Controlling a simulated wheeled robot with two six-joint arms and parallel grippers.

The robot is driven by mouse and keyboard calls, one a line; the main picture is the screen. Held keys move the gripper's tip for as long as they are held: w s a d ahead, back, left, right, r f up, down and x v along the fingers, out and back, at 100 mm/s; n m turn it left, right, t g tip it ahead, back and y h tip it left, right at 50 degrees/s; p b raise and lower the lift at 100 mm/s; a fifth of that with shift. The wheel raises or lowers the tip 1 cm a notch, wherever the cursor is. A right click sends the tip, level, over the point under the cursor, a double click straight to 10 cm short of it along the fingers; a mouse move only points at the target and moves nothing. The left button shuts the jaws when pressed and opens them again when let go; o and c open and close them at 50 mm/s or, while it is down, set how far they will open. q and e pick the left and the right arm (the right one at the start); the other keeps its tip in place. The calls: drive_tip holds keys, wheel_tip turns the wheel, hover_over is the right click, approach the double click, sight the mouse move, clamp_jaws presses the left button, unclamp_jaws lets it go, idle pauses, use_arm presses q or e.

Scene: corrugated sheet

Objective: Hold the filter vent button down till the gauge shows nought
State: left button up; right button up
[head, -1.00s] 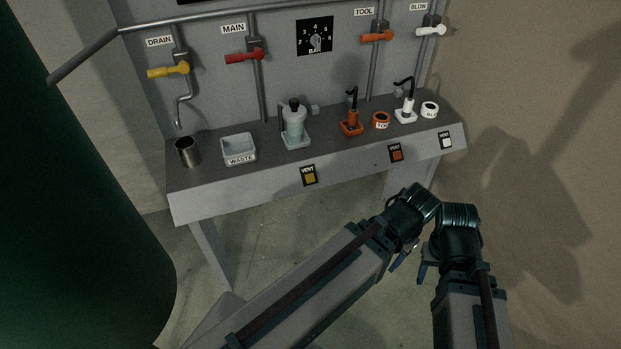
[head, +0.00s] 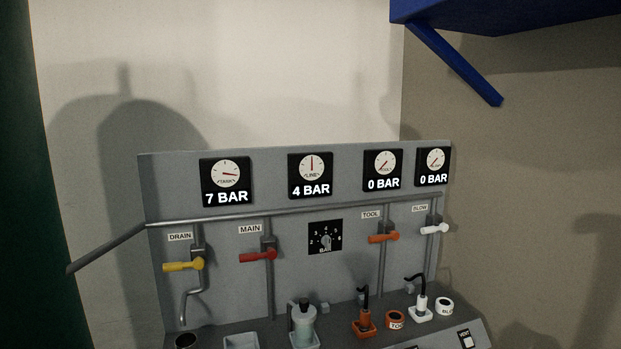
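Four gauges top the grey panel. The left gauge (head: 225,180) reads 7 BAR, and the line gauge (head: 311,175) reads 4 BAR with its red needle straight up. The tool gauge (head: 383,170) and the far right gauge (head: 433,166) both read 0 BAR. A pale green bottle (head: 303,332) with a dark top, possibly the filter, stands on the shelf at the bottom edge. The yellow vent button on the shelf front below it is out of view. A white vent button (head: 467,341) shows at bottom right. Neither gripper is in view.
The drain lever (head: 184,266) is yellow, the main lever (head: 258,255) red, the tool lever (head: 384,238) orange and the blow lever (head: 435,229) white. A BAR dial (head: 325,238) sits mid-panel. A blue bracketed shelf (head: 510,30) juts out at upper right.

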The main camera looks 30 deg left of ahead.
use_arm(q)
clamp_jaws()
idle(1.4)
